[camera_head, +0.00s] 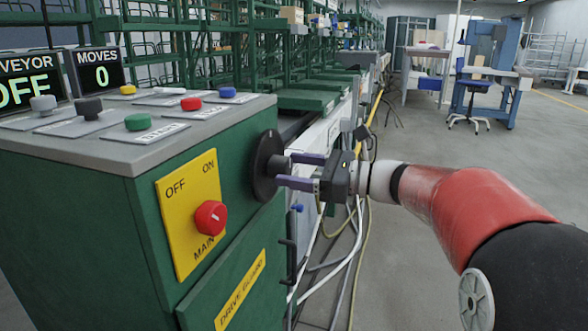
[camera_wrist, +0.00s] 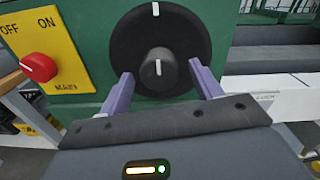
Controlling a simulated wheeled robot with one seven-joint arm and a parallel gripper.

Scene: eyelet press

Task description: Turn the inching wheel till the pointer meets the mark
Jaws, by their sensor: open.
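The inching wheel (camera_head: 264,166) is a black disc on the side of the green cabinet. In the wrist view the wheel (camera_wrist: 124,50) carries a round black hub (camera_wrist: 158,72). A white line on the hub points up, and a white mark (camera_wrist: 155,9) shows near the top of the disc. My gripper (camera_head: 300,170) is in front of the wheel, its purple fingers open. In the wrist view my gripper (camera_wrist: 161,85) has one finger on each side of the hub, with gaps between. I cannot tell how deep the fingertips reach around the hub.
A yellow plate (camera_head: 190,212) holds a red MAIN knob (camera_head: 210,217) left of the wheel. The cabinet top (camera_head: 140,140) carries several coloured buttons, and a display (camera_head: 98,70) reads MOVES 0. A DRIVE GUARD panel (camera_head: 255,270) and handle lie below. Hoses run along the floor.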

